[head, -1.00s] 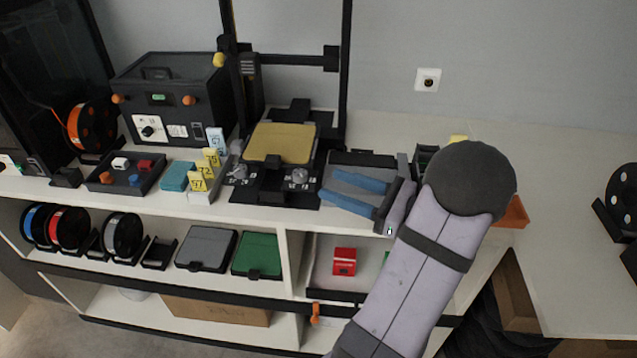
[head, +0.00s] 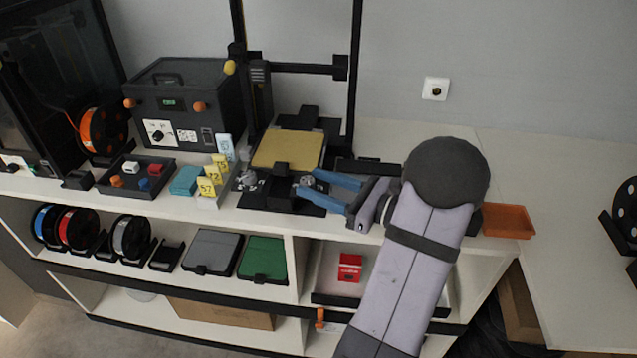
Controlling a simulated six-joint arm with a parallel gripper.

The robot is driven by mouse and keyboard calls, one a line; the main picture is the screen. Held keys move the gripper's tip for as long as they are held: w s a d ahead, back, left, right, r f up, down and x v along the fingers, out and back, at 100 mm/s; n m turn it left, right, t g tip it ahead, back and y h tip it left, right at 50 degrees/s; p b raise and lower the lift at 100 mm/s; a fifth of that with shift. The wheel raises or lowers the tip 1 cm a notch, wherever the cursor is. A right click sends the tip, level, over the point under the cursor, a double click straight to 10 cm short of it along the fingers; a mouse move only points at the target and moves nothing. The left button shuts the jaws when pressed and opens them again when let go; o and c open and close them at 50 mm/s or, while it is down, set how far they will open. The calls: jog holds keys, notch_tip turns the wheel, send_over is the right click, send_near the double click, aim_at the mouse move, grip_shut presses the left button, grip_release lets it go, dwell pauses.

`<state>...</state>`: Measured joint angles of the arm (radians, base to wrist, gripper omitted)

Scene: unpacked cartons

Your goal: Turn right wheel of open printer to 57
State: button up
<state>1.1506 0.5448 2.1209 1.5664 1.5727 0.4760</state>
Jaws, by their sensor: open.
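The open printer (head: 288,150) stands on the counter with a tan bed and a tall black frame. Its left wheel (head: 247,179) is a grey knob with small white markings, at the front left of the base. The right wheel (head: 305,183), at the front right of the base, is mostly hidden by my gripper. My gripper (head: 318,190) has blue fingers pointing left, spread apart, with their tips at or around the right wheel. I cannot tell whether they touch it. The wheel's reading is not legible.
Yellow number cards (head: 210,180) stand left of the printer, one reading 57 and one 72. A parts tray (head: 160,172) and a dark box (head: 188,100) are further left. An orange tray (head: 507,220) lies right of my arm. The right counter is mostly clear.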

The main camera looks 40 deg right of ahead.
jog(key=c, duration=1.1)
jog(key=shift+o, duration=0.2)
jog(key=shift+h, duration=0.3)
jog(key=shift+a+r+m+t+h+p, duration=0.1)
jog(key=shift+a+m+t+h+p, duration=0.15)
jog(key=shift+m+t+h, duration=0.45)
jog(key=shift+s+a+m+h, duration=0.15)
jog(key=shift+m+h, duration=0.65)
jog(key=shift+h, duration=0.45)
jog(key=shift+w+a+m+h, duration=0.15)
jog(key=shift+m+h, duration=0.65)
jog(key=shift+h, duration=0.45)
jog(key=shift+s, duration=0.1)
jog(key=o, duration=1.1)
jog(key=shift+c, duration=0.2)
